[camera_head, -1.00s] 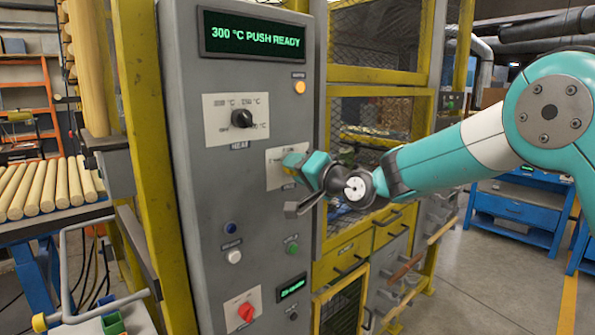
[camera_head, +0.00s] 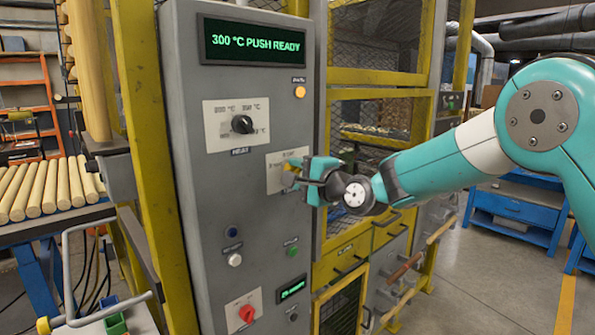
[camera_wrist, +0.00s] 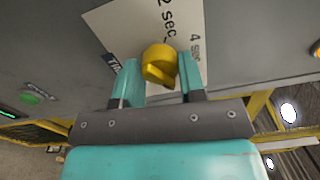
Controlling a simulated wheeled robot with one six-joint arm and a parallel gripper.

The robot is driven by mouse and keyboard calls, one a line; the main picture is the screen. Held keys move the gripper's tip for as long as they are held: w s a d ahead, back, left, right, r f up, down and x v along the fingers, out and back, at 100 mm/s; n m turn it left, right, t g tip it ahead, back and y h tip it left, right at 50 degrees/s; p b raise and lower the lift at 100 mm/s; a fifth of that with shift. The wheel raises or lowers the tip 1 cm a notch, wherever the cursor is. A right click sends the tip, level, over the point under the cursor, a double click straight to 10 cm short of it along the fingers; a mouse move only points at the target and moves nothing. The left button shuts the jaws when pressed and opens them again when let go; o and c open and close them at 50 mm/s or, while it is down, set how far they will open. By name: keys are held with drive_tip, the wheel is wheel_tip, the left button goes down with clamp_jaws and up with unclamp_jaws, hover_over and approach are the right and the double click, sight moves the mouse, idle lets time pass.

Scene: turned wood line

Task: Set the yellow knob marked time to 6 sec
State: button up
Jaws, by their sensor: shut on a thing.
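The yellow knob (camera_wrist: 158,63) sits on a pale dial plate (camera_wrist: 115,25) on the grey panel. My gripper (camera_wrist: 160,78) is shut on the knob, one teal finger on each side. Beside the knob the wrist view shows the printed marks "2 sec" and "4 sec", turned and partly cut off; a dark name label is half hidden by a finger. I cannot tell which mark the knob points to. In the head view my gripper (camera_head: 303,172) reaches the plate (camera_head: 284,160) from the right and covers most of the knob.
Above is a black knob (camera_head: 242,124) on its own plate and a display (camera_head: 255,43) reading "300 °C PUSH READY". Below are a white button (camera_head: 235,260), a green button (camera_head: 292,252) and a red knob (camera_head: 247,312). A yellow frame (camera_head: 380,75) stands right of the panel.

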drive_tip(key=shift+m, duration=0.3)
drive_tip(key=o, duration=0.9)
drive_tip(key=shift+b+v, duration=3.15)
drive_tip(key=shift+v, duration=5.6)
drive_tip(key=shift+r, duration=0.1)
